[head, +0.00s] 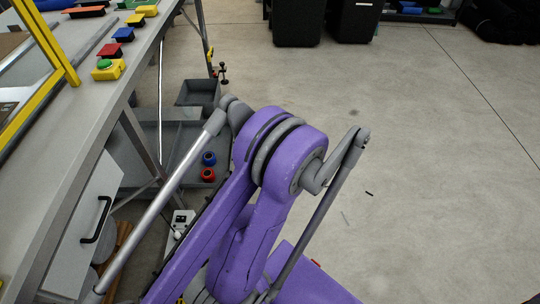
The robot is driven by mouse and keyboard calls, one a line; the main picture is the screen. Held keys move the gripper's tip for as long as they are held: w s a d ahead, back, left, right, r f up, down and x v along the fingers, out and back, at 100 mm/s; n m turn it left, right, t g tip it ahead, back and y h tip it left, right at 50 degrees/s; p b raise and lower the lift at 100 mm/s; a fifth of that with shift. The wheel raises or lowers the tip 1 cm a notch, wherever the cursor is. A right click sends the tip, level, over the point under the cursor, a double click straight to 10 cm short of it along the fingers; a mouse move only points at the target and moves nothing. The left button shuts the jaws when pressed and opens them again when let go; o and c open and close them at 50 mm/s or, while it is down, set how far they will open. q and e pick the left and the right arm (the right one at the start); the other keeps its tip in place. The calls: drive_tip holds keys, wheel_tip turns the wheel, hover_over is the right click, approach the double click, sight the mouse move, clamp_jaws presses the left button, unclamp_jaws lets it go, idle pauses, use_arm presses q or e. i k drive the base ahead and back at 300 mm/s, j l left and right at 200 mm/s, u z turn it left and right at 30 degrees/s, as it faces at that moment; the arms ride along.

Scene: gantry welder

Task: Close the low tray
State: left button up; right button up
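A low grey tray (148,132) shows beneath the workbench, extending out past the bench leg toward the floor. A blue ring-shaped part (208,158) and a red one (207,175) are at its right side. The purple and grey arm links in front, apparently mine, hide much of its near side. A smaller dark grey tray (198,92) is just beyond it. I cannot tell how far either tray is pulled out. Neither of my gripper's fingertips shows in the head view.
The workbench (95,115) runs along the left, with coloured buttons and a yellow frame on top. A pale cabinet front with a black handle (97,220) is below. Black bins (298,22) stand at the back. The concrete floor (430,150) at right is mostly clear.

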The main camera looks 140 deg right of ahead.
sight(222, 145)
drive_tip(key=k+j+z, duration=0.1)
drive_tip(key=z, duration=3.55)
drive_tip(key=i+l+z, duration=0.15)
drive_tip(key=z, duration=0.25)
drive_tip(key=i+l+u, duration=0.2)
drive_tip(key=i, duration=0.35)
drive_tip(key=i+l+u, duration=0.25)
drive_tip(key=i, duration=0.3)
drive_tip(key=i+l+u, duration=0.2)
drive_tip(key=i+l, duration=0.25)
drive_tip(key=i, duration=0.1)
